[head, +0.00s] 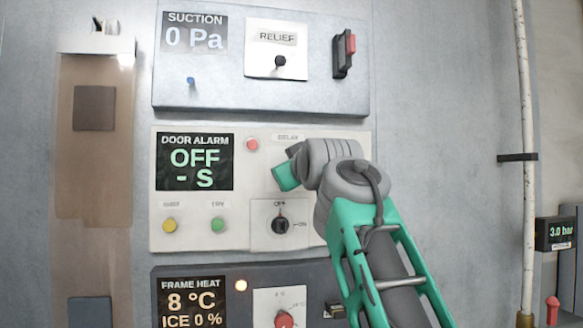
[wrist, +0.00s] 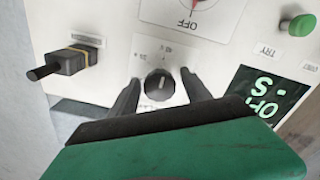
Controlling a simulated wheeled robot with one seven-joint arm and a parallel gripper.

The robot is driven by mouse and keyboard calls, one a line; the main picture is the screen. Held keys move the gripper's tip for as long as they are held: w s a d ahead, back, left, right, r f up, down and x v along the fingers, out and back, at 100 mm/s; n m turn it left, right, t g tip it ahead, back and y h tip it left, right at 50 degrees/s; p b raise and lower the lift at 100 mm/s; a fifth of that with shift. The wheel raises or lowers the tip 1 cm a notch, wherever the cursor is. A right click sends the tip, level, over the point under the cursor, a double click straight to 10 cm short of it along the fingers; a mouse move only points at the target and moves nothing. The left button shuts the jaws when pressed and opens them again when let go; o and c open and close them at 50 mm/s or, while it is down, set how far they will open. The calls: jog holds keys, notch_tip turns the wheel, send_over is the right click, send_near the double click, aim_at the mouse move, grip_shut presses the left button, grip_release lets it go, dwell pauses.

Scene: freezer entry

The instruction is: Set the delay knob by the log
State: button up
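The delay knob (wrist: 159,83) is a round black knob on a white plate with small scale marks around it, in the middle of the wrist view. My gripper (wrist: 160,77) has its two dark fingers apart, one on each side of the knob. I cannot tell whether they touch it. In the head view my gripper (head: 287,174) covers the knob under the DELAY label (head: 288,138). The door alarm display (head: 194,162) reads "OFF" and "- S". No sheet with readable log writing shows.
An OFF/ON selector (head: 280,225) sits below my gripper, with yellow (head: 170,225) and green (head: 218,225) buttons to its left. A black lever with a yellow band (wrist: 72,61) sticks out beside the knob. The suction panel (head: 330,93) is above, the frame heat panel (head: 240,310) below.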

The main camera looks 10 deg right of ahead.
grip_shut()
dwell(0.4)
jog(key=shift+n, duration=0.3)
jog(key=n, duration=0.4)
jog(key=shift+n, duration=0.3)
jog(key=n, duration=0.6)
jog(key=shift+p, duration=0.35)
jog(key=n, duration=0.6)
jog(key=shift+f+n, duration=0.1)
jog(key=shift+n, duration=0.3)
jog(key=n, duration=0.5)
jog(key=shift+n, duration=0.4)
jog(key=shift+f, duration=0.1)
